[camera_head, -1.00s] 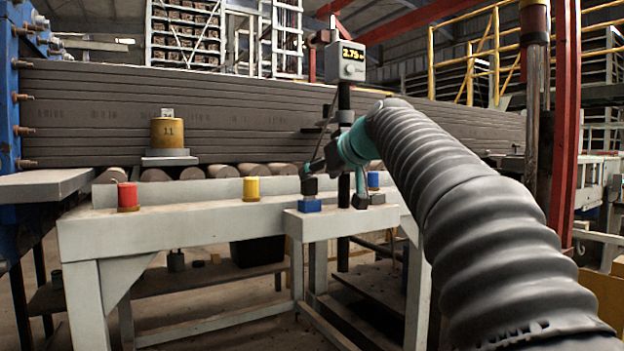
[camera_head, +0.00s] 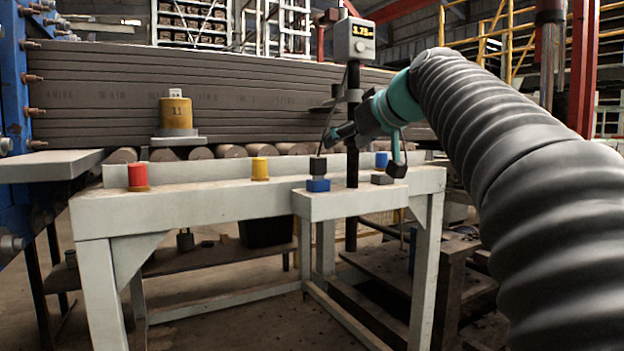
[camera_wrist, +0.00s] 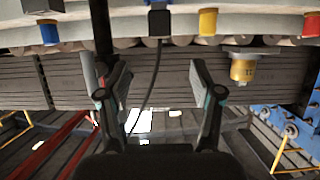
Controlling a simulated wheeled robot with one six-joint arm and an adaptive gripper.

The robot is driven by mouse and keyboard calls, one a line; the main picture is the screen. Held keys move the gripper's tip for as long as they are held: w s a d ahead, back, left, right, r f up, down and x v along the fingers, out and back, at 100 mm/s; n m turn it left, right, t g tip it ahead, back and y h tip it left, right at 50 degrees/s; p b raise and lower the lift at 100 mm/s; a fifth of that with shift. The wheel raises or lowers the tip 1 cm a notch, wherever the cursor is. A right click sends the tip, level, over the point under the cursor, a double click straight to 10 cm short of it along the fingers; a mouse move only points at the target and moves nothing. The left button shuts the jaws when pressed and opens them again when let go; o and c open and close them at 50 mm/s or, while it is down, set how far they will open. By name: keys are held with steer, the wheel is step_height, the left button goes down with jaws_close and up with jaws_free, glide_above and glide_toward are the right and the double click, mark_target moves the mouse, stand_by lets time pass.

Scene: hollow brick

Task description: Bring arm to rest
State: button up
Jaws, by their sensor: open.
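My gripper (camera_wrist: 160,76) is open in the wrist view, with two dark fingers apart and nothing between them. In the head view my gripper (camera_head: 338,136) is at the end of my grey-sleeved arm, pointing left in front of the dark post, above the bench (camera_head: 190,206). It appears clear of the blue block (camera_head: 318,185) with a black block (camera_head: 317,166) on top, which stands on the bench below it. The wrist view is upside down and shows these two blocks (camera_wrist: 158,22) beyond the fingers.
A red cylinder (camera_head: 137,177), a yellow cylinder (camera_head: 259,168) and another blue object (camera_head: 381,160) stand on the bench. A brass weight (camera_head: 176,115) sits on a plate behind. A post carries a display (camera_head: 356,41) near my gripper. Dark stacked slabs (camera_head: 240,95) fill the back.

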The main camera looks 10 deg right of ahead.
steer(key=s+d+f+m+g+h, duration=0.1)
steer(key=s+f+m+g, duration=0.15)
steer(key=f, duration=0.85)
steer(key=s+d+f+m+g+h, duration=0.1)
steer(key=s+f+m+g+h, duration=0.2)
steer(key=f, duration=0.7)
steer(key=s+a+f+n+g+p, duration=0.1)
steer(key=s+a+f, duration=0.1)
steer(key=s+f, duration=0.7)
steer(key=s+a+f+n+p, duration=0.1)
steer(key=s+a+f+p, duration=0.1)
steer(key=s+f, duration=0.7)
steer(key=s+a, duration=0.1)
steer(key=s, duration=0.5)
steer(key=shift+a+g, duration=0.3)
steer(key=shift+g, duration=0.05)
steer(key=shift+s, duration=0.1)
